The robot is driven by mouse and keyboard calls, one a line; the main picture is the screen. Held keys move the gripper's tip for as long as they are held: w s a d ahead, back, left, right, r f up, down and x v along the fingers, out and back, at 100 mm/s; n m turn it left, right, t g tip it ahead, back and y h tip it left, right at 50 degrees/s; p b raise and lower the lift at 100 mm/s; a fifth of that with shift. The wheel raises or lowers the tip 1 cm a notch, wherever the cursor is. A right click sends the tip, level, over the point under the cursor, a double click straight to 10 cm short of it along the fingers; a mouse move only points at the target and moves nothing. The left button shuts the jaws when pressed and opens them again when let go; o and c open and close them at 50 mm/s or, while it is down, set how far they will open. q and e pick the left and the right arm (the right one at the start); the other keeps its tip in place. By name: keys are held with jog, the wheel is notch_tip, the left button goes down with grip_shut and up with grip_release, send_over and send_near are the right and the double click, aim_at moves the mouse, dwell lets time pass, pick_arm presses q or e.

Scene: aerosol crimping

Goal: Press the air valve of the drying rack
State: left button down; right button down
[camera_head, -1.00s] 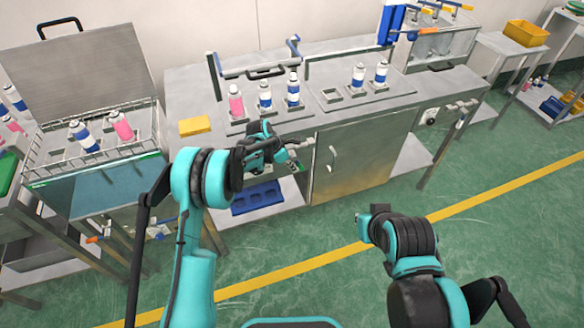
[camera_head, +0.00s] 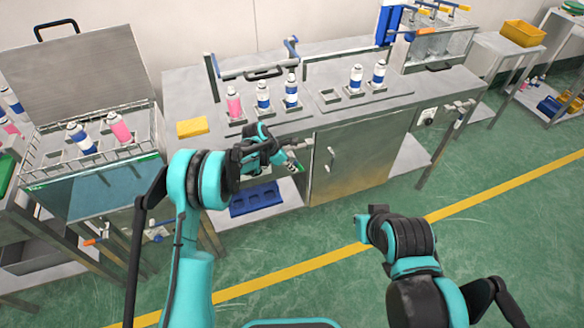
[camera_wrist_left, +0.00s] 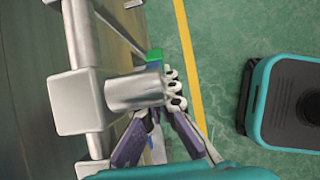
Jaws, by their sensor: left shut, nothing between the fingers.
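A metal pipe fitting with a short cylinder (camera_wrist_left: 135,88) and a square block (camera_wrist_left: 76,101) fills the left of the left wrist view; I take it for the air valve. In the head view the fitting (camera_head: 300,145) is on the front of the steel bench, left of the cabinet door, partly hidden by my gripper. A green part (camera_wrist_left: 154,56) shows just beyond the cylinder. My left gripper (camera_wrist_left: 174,98) is shut and empty, its fingertips close beside the cylinder's end; I cannot tell whether they touch.
The bench top (camera_head: 185,98) holds pink and blue-white cans in a rack. A blue tray (camera_head: 255,198) lies on the lower shelf. A tank (camera_head: 95,185) with an open lid stands at left. The green floor (camera_head: 300,235) in front is clear.

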pick_arm(q)
jog(key=shift+d+r, duration=0.1)
jog(key=shift+r, duration=0.1)
dwell(0.6)
jog(key=v, duration=1.1)
jog(key=shift+a+r, duration=0.25)
jog(key=shift+a, duration=0.05)
